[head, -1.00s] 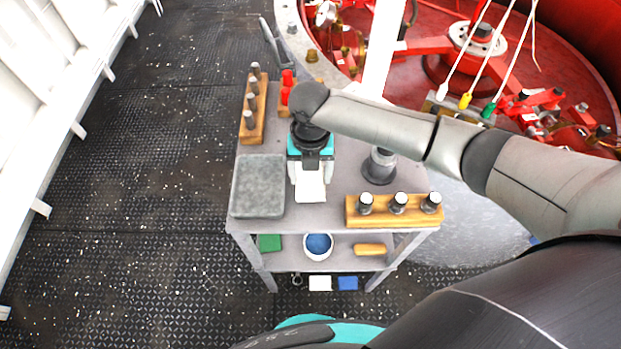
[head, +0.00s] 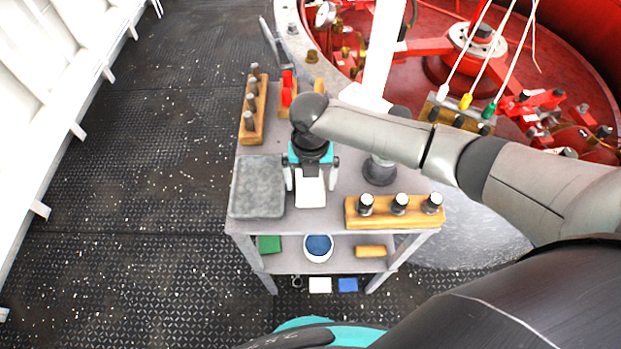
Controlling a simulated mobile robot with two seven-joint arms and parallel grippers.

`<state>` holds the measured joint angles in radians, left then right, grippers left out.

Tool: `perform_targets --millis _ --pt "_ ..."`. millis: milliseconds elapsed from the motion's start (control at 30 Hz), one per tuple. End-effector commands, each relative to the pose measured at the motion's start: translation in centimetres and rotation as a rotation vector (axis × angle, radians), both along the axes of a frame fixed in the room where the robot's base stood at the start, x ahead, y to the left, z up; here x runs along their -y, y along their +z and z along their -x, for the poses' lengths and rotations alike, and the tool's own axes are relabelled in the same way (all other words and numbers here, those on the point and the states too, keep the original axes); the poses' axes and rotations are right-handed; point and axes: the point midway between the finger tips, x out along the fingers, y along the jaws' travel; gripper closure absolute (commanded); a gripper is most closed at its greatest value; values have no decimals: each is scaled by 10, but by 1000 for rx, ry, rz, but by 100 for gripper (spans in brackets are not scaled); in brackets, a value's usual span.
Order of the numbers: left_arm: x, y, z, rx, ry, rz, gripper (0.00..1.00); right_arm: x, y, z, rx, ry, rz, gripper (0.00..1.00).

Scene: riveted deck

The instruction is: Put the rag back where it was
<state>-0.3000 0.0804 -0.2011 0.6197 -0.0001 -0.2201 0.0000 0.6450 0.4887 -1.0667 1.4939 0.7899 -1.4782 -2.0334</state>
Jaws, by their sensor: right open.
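A white, flat, cloth-like piece, which looks like the rag (head: 311,191), lies on the top of the grey cart (head: 300,222), near its front edge. It is just right of a grey tray (head: 258,187). My right gripper (head: 311,183) points down over the rag. Its two fingers stand apart, one on each side of it, with a gap to each side edge. The rag's far end is hidden under the gripper body. My left gripper is not in view.
Wooden blocks with dark pegs stand at the cart's back left (head: 253,110) and front right (head: 394,211). A dark grey cylindrical piece (head: 380,171) stands right of the gripper. The lower shelf holds a blue-filled bowl (head: 318,247) and a green piece (head: 269,244).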

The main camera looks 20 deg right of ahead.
Motion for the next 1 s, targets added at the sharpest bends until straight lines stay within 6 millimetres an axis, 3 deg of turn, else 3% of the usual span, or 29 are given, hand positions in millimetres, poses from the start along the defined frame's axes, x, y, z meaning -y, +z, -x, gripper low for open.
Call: perform_targets --millis 167,633,800,1000 --pt "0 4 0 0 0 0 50 0 14 -1 2 0 -1 0" --pt "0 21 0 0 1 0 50 0 107 -1 2 0 -1 0" --pt "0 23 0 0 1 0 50 0 121 -1 1 -1 -2 0" --pt "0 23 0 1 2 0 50 0 124 0 -1 -1 0 0"
